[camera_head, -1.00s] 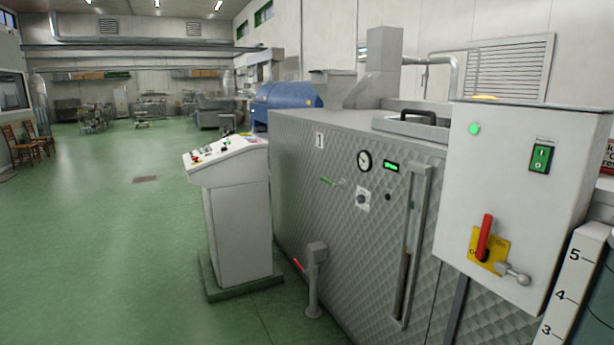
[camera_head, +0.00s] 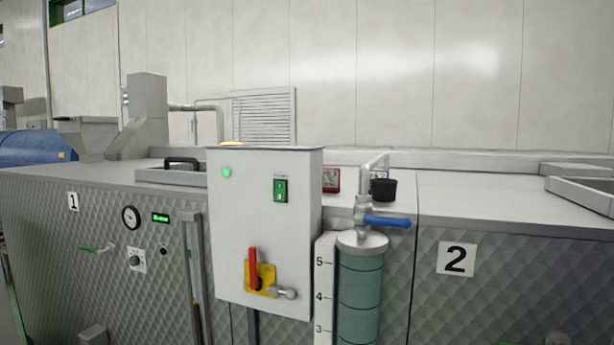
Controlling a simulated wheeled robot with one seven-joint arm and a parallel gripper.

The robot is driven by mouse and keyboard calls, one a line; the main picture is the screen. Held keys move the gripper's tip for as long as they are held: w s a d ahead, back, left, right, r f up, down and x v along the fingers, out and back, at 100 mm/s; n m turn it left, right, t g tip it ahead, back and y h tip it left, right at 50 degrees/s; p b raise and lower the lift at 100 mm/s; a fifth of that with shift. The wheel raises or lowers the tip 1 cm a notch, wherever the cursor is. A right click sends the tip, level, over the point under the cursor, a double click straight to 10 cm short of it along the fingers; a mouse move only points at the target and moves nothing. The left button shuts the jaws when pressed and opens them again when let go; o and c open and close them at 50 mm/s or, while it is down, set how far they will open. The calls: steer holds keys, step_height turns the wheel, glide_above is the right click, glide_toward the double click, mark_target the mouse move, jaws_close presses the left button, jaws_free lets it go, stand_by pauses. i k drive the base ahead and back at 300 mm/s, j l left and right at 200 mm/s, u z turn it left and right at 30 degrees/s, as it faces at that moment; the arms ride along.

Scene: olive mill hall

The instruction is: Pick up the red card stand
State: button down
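A small red-framed card stand (camera_head: 331,180) stands on top of the metal machine casing, just right of the grey control box. Its left edge is close to or partly behind the box, and the print on its face is too small to read. My gripper is not in view, so where it is relative to the card stand cannot be seen.
The control box (camera_head: 265,240) with a red lever stands out in front of the casing. A gauge column (camera_head: 360,290) with a blue-handled valve (camera_head: 385,221) stands right of it. A black cup (camera_head: 383,189) is beside the pipe. The casing top (camera_head: 470,190) farther right is clear.

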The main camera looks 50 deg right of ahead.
mark_target(331, 177)
steer(key=i+z, duration=0.1)
steer(key=z, duration=0.9)
steer(key=i+j+z, duration=0.25)
steer(key=j+z, duration=0.2)
steer(key=j, duration=0.2)
steer(key=i+j+z, duration=0.25)
steer(key=j+z, duration=0.25)
steer(key=j, duration=0.2)
steer(key=j+z, duration=0.25)
steer(key=j, duration=0.15)
steer(key=i+j, duration=0.05)
